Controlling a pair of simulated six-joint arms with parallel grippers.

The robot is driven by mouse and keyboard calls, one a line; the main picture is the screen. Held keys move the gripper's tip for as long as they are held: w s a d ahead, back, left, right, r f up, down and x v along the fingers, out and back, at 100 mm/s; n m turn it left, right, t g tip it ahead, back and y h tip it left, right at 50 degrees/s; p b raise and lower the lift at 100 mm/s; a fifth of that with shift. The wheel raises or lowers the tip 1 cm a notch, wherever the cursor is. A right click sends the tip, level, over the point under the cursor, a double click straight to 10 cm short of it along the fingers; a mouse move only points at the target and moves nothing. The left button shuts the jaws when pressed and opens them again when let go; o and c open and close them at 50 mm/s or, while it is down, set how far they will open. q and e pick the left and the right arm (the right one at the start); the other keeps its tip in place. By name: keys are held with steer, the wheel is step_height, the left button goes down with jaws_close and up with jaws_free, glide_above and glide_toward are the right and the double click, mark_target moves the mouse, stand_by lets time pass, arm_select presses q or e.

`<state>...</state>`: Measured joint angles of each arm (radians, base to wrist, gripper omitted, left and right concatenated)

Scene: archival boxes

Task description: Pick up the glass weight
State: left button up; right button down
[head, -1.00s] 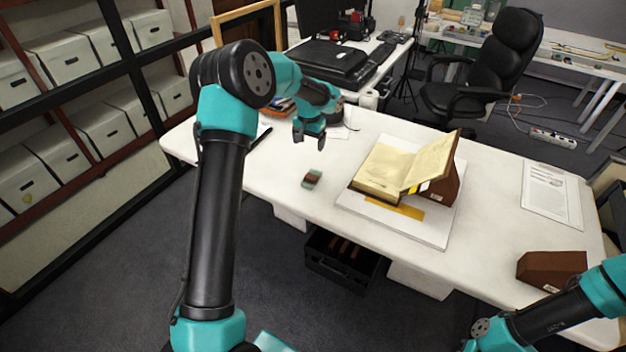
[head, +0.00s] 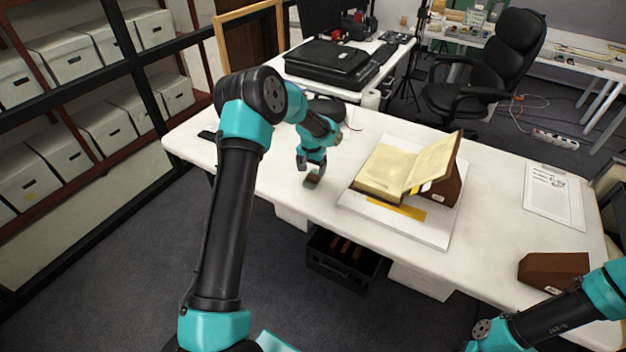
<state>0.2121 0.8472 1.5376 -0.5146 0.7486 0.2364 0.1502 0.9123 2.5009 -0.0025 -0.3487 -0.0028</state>
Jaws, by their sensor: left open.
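The glass weight (head: 311,181) is a small block with a brown middle and pale greenish ends. It lies on the white table near its front edge, left of the open book. My left gripper (head: 311,168) points down, open, with its fingertips just above or around the far end of the weight. I cannot tell whether they touch it. The gripper hides part of the weight's far side. My right arm shows at the lower right, but its gripper is outside the view.
The open book (head: 385,172) rests on a white board (head: 440,233) with a brown wedge (head: 447,188) under its right side. Another brown wedge (head: 552,270) and a printed sheet (head: 553,195) lie further right. A black crate (head: 342,266) stands on the floor below.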

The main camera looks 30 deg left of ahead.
mark_target(313, 178)
arm_select(q)
steer(key=shift+w+d+f, duration=0.15)
steer(key=shift+f, duration=2.4)
steer(key=shift+c, duration=0.3)
steer(key=c, duration=1.1)
